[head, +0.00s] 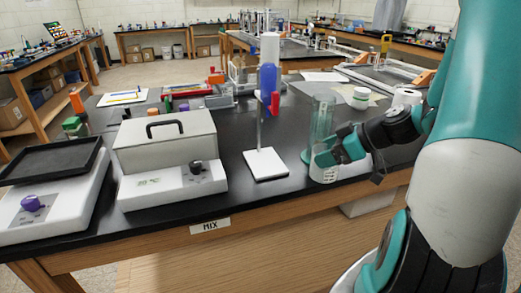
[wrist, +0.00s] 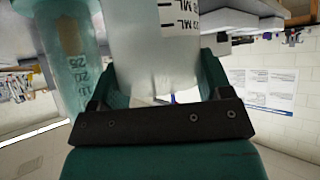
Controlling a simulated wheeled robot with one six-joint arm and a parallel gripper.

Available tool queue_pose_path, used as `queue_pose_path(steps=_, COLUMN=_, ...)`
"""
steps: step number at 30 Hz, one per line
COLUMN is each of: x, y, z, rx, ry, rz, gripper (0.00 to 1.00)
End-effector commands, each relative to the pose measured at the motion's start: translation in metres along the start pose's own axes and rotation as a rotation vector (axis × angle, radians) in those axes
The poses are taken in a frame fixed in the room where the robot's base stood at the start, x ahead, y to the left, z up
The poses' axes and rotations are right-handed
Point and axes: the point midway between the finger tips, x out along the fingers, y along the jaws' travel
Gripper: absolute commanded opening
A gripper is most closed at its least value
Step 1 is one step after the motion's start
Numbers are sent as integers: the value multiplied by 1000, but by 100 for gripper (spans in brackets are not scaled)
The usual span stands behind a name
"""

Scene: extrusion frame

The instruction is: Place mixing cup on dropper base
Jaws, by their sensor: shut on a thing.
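My gripper (head: 343,150) is at the right of the black bench, by a white holder (head: 325,174). In the wrist view, my gripper (wrist: 163,80) has its green fingers shut on a translucent mixing cup (wrist: 150,40) with black ML markings. In the head view the cup is hard to make out behind the gripper. The dropper base (head: 266,165) is a white plate on the bench, left of my gripper. It carries a thin post and a blue dropper (head: 268,78) with a red valve above the plate. The plate's top looks bare.
A tall green clear cylinder (head: 321,118) stands at the white holder, close beside the cup; it also shows in the wrist view (wrist: 72,50). A grey lidded box (head: 166,140) on a white unit stands left of the dropper base.

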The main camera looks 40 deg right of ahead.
Motion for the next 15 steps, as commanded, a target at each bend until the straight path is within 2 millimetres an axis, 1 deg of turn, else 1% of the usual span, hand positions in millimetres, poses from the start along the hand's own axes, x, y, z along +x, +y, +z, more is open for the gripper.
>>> queue_pose_path(steps=1, x=6, y=-1, z=-8, rx=-3, ry=0, rz=-6, gripper=46)
queue_pose_path(steps=5, x=31, y=-1, z=-28, rx=-5, ry=-1, rz=-8, gripper=46)
queue_pose_path(steps=9, x=60, y=-2, z=-51, rx=-6, ry=-1, rz=-8, gripper=46)
queue_pose_path(steps=12, x=80, y=-2, z=-66, rx=-6, ry=0, rz=-7, gripper=46)
queue_pose_path(steps=15, x=95, y=-2, z=-76, rx=-4, ry=0, rz=-5, gripper=46)
